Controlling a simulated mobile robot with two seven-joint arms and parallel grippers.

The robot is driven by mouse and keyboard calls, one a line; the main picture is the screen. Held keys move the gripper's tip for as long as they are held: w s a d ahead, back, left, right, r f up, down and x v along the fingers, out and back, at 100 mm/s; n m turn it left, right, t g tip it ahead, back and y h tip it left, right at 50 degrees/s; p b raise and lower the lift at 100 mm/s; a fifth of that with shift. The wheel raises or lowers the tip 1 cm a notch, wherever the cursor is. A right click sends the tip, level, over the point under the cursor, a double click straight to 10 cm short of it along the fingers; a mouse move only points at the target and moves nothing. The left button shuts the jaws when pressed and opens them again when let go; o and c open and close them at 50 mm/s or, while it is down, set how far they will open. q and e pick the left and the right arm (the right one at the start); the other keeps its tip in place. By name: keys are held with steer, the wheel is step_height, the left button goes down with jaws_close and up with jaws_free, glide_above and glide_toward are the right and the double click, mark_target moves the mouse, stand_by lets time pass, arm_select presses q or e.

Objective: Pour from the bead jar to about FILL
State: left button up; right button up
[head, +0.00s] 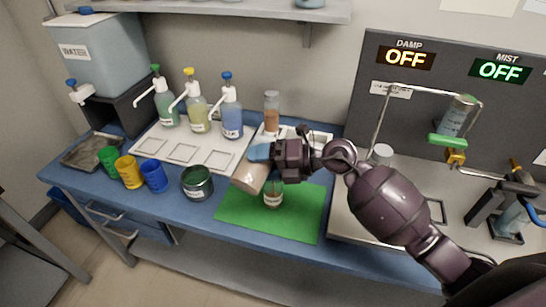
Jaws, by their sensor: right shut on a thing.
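My right gripper (262,152) is shut on a pale brown jar (247,178), likely the bead jar. The jar is tilted above the green mat (303,215), and the gripper partly covers it. A small clear container (273,199) with a white label stands upright on the mat, just right of and below the held jar. Its contents and any FILL mark are too small to read. Whether beads are flowing cannot be told. My left gripper is not in view.
A dark green labelled jar (197,183) stands left of the mat, beside green, yellow and blue cups (153,176). Pump bottles (231,118) stand behind on a white tray. A brown-filled bottle (271,112) stands behind my gripper. A wire frame (377,125) stands at right.

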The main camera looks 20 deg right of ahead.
steer(key=shift+w+d+r+m+p, duration=0.3)
steer(key=shift+r+m+p, duration=0.15)
steer(key=shift+m+p, duration=0.15)
stand_by(1.6)
steer(key=shift+w+d+r+m+y+p, duration=0.15)
steer(key=shift+r+m+y+p, duration=0.3)
steer(key=shift+m+y+p, duration=0.35)
stand_by(2.6)
steer(key=shift+w+d+r+m+p, duration=0.15)
steer(key=shift+r+m+p, duration=0.2)
steer(key=shift+p, duration=0.2)
stand_by(1.8)
